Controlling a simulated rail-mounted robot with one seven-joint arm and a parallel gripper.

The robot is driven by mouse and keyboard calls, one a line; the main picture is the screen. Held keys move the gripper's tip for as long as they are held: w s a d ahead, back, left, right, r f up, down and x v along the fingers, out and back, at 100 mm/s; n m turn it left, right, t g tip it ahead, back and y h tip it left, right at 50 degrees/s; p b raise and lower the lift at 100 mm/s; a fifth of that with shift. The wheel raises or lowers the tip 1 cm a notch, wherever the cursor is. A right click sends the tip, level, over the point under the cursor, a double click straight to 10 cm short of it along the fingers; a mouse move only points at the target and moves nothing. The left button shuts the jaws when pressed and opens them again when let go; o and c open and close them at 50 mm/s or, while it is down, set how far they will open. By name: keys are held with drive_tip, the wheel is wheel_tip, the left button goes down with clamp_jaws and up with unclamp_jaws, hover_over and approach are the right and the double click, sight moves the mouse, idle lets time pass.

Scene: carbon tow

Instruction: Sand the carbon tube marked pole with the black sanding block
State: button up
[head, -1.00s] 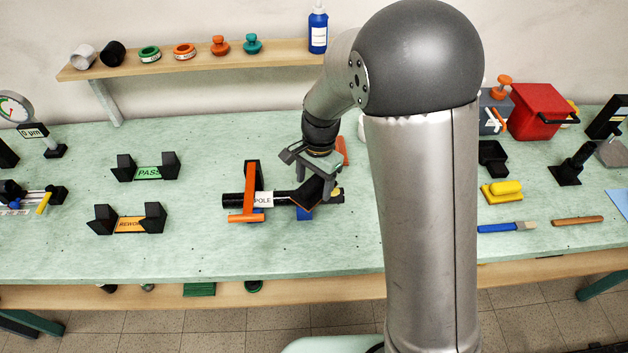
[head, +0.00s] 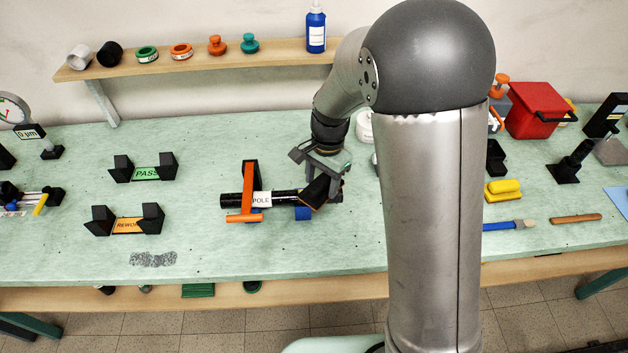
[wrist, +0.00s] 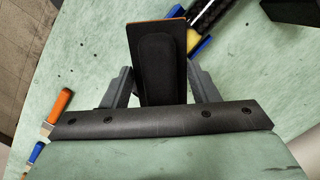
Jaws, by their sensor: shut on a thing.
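The black carbon tube (head: 284,196) with a white POLE label lies across a fixture on the bench. An orange clamp (head: 247,190) crosses its left part and a blue support (head: 303,213) sits below its right part. My gripper (head: 324,168) is shut on the black sanding block (head: 317,190), which has an orange edge. The block is tilted over the tube's right end and hides it; I cannot tell whether they touch. In the wrist view the block (wrist: 160,65) sits between both fingers, with part of the tube (wrist: 206,14) beyond it.
A speckled grey patch (head: 153,259) lies on the bench below the REWORK stand (head: 129,224). The PASS stand (head: 146,173) is behind. A yellow block (head: 503,191), blue-handled brush (head: 508,225) and red bin (head: 537,110) are right of my arm.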

drive_tip(key=shift+d+f, duration=0.1)
drive_tip(key=shift+d, duration=0.25)
drive_tip(key=shift+a+r+p, duration=0.2)
drive_tip(key=shift+a+p, duration=0.2)
drive_tip(key=shift+a, duration=1.25)
drive_tip(key=shift+d+f, duration=0.15)
drive_tip(key=shift+d, duration=1.7)
drive_tip(key=shift+r+p, duration=1.6)
drive_tip(key=shift+r, duration=1.05)
drive_tip(key=shift+a, duration=0.1)
